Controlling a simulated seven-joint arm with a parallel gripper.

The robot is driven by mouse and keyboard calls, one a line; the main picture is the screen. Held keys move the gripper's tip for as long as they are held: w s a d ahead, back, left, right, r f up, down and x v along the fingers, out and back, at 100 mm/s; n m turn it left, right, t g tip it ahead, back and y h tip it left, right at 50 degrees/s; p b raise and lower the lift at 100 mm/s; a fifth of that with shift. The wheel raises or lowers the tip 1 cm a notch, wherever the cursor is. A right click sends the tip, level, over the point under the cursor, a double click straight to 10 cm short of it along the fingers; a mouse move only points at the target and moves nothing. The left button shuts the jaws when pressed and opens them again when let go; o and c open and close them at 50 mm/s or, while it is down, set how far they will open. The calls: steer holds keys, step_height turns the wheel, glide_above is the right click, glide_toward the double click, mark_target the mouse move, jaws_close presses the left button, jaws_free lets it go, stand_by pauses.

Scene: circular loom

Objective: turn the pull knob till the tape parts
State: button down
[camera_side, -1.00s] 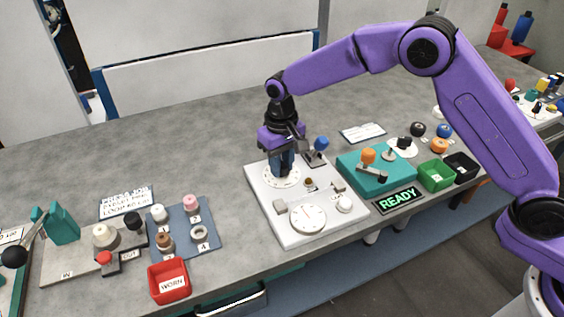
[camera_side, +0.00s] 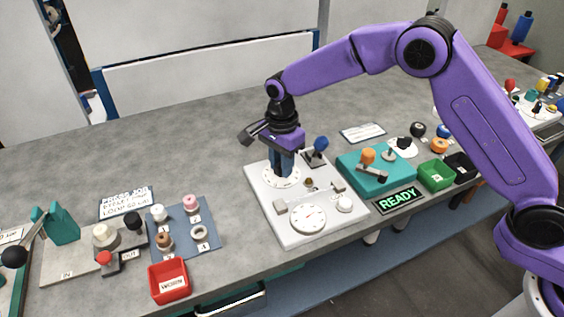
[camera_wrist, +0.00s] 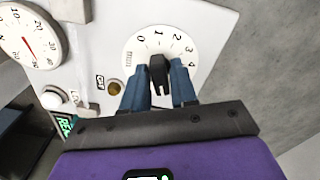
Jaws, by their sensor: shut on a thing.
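My gripper (camera_side: 281,173) points straight down over the numbered dial (camera_side: 272,183) at the back left of the white tester plate. In the wrist view, my two blue fingers (camera_wrist: 160,70) are shut on the black pull knob (camera_wrist: 158,80), one on each side. The knob stands in the middle of the dial, which also shows in the wrist view (camera_wrist: 139,47). The round gauge (camera_side: 308,218) has a red needle, also visible in the wrist view (camera_wrist: 30,38). I cannot make out the tape clearly.
A blue-topped lever (camera_side: 320,144) stands close behind my gripper, to the right. A teal box (camera_side: 352,180) with an orange knob and a lit READY sign (camera_side: 398,200) are to the right. A blue mat with spools (camera_side: 210,240) and a red bin (camera_side: 169,285) are to the left.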

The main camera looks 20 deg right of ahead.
steer(key=shift+m, duration=0.8)
steer(key=c, duration=1.1)
jaws_free()
steer(key=shift+m, duration=0.4)
steer(key=shift+r, duration=0.1)
step_height(320, 180, up, 7)
steer(key=shift+f, duration=0.1)
